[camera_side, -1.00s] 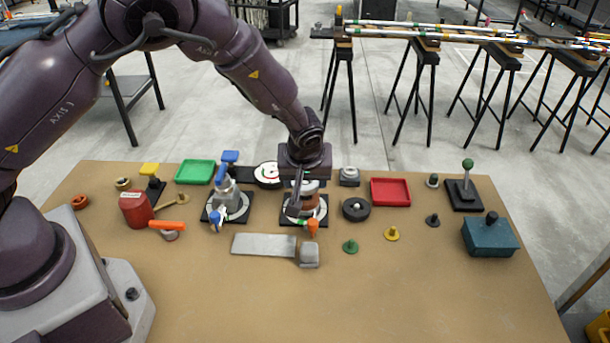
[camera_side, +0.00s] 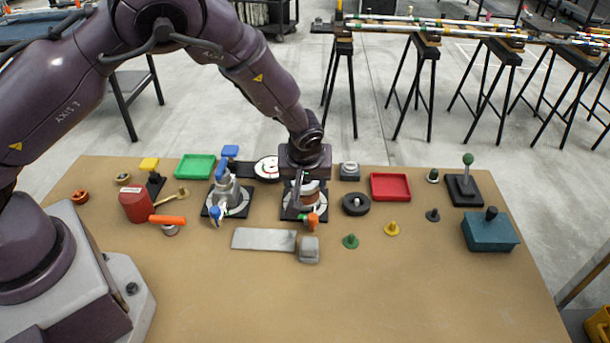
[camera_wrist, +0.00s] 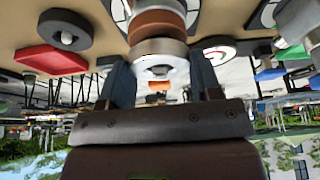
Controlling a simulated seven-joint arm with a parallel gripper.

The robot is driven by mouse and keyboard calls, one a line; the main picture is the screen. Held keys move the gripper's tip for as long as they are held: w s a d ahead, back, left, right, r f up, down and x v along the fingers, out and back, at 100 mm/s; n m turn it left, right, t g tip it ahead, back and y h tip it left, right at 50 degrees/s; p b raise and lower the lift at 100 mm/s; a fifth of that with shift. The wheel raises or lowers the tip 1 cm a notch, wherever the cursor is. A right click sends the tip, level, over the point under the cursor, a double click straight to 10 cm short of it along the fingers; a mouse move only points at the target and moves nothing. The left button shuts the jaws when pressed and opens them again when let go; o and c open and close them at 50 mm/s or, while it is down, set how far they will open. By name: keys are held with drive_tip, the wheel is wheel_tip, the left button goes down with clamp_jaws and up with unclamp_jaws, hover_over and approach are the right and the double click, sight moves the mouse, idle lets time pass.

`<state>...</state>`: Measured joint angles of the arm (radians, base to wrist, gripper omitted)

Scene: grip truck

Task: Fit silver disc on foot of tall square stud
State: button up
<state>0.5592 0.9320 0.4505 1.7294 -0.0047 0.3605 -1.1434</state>
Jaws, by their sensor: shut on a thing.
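My gripper (camera_wrist: 162,77) points down over a black square base with a pale dial (camera_side: 290,213) near the middle of the table. A silver disc (camera_wrist: 160,47) sits between my fingers in the wrist view, and the gripper is shut on it. A brown-copper round part (camera_wrist: 157,24) lies right against the disc. A paler round part and a bit of orange show beyond it between the fingers. In the side view the stack is largely hidden by my fingers. I cannot make out the tall square stud or its foot in either view.
A similar base with a grey fixture and blue knob (camera_side: 228,198) stands close left. A black ring (camera_side: 355,205) and a red tray (camera_side: 390,187) are to the right. A flat grey plate (camera_side: 263,239) lies in front. The table's front is clear.

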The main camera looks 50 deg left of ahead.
drive_tip(key=shift+f, duration=0.65)
idle(0.8)
drive_tip(key=o, duration=1.3)
drive_tip(key=shift+c, duration=0.2)
drive_tip(key=shift+r, duration=3.75)
